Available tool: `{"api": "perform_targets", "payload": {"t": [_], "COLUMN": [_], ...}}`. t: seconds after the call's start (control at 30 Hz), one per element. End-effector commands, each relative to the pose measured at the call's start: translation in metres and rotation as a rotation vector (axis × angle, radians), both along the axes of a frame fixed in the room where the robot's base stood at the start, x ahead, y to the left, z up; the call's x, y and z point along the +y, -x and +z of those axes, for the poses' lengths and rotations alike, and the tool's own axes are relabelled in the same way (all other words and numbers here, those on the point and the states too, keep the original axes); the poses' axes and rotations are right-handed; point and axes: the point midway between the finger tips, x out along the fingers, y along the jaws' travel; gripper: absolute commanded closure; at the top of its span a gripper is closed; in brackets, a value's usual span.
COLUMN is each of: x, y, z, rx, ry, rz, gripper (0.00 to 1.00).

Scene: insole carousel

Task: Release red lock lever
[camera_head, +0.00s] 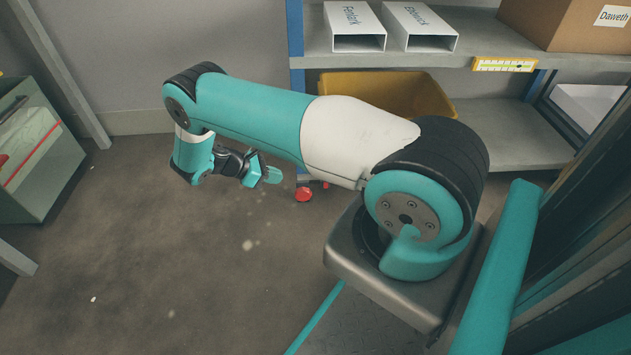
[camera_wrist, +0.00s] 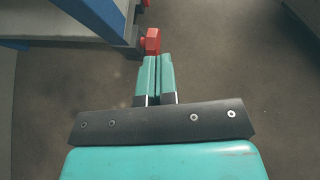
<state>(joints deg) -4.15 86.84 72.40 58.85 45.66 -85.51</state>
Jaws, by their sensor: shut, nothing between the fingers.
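The red lock lever (camera_head: 304,194) shows in the head view low at the foot of the shelf unit, with a round red end. A smaller red bit shows just right of it. In the wrist view the red lever (camera_wrist: 152,41) is straight beyond the fingertips, at the foot of the shelf post. My gripper (camera_head: 271,175) has teal fingers and is to the left of the lever in the head view. In the wrist view its fingers (camera_wrist: 158,60) lie together, empty, with the tips close to the lever's red end. I cannot tell if they touch it.
The shelf unit (camera_head: 470,160) has a blue post and holds a yellow bin (camera_head: 385,95), white boxes (camera_head: 354,25) and a cardboard box (camera_head: 575,25). A green-grey bin (camera_head: 38,165) stands at the left. The floor (camera_head: 190,265) in front is clear.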

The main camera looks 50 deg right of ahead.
Motion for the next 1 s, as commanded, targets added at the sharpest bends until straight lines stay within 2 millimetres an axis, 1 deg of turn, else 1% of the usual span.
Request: {"api": "perform_targets", "payload": {"t": [0.17, 0.27, 0.37, 0.6, 0.73, 0.8, 0.9, 1.0], "x": [-0.001, -0.007, -0.017, -0.049, -0.066, -0.076, -0.086, -0.092], "y": [0.001, 0.006, 0.014, 0.040, 0.052, 0.058, 0.066, 0.070], "z": [-0.002, -0.008, -0.018, -0.051, -0.066, -0.061, -0.058, -0.056], "rx": [0.000, 0.002, 0.003, 0.002, 0.000, -0.002, -0.001, -0.001], "ry": [0.000, 0.000, -0.001, -0.001, -0.001, 0.000, 0.000, 0.000], "rz": [-0.001, -0.002, -0.002, -0.003, -0.003, -0.003, -0.002, -0.001], "gripper": [1.00, 1.00, 1.00, 1.00, 1.00, 1.00, 1.00, 1.00]}}
